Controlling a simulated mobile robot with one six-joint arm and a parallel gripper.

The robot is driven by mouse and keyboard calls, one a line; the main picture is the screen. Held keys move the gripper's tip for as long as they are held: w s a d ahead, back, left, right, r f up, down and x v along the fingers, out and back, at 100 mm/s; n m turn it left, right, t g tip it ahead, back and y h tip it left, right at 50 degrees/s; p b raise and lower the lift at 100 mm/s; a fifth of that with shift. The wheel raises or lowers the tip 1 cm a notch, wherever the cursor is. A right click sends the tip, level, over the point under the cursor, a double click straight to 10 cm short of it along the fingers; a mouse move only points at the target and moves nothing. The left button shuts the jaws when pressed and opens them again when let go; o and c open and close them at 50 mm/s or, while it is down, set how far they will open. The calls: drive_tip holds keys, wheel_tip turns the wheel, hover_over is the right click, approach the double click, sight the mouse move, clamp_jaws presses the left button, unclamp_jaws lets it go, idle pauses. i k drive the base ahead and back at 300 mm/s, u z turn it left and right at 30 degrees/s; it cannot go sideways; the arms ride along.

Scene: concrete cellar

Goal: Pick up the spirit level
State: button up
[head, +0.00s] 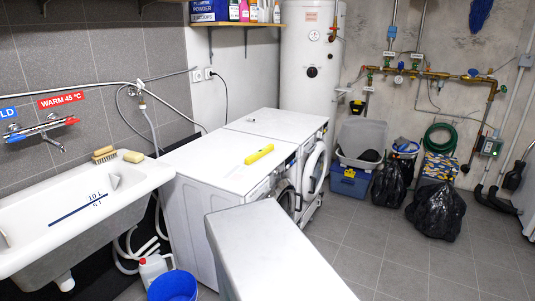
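A yellow bar, which looks like the spirit level (259,154), lies flat on the white top of the nearer washing machine (205,160), close to its front edge. It lies at a slant, and nothing is touching it from above. Its vials are too small to make out. My gripper is not in view.
A white sink (120,180) with a brush (104,154) and a sponge (133,156) on its rim is at left. A second machine (280,123) has its round door (314,168) open. A blue bucket (172,286) stands below. Black bags (435,210) are at right; the floor (400,265) before them is clear.

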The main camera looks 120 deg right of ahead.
sight(253, 158)
drive_tip(key=k, duration=2.2)
drive_tip(key=z, duration=1.35)
drive_tip(key=i, duration=1)
drive_tip(key=u, duration=0.05)
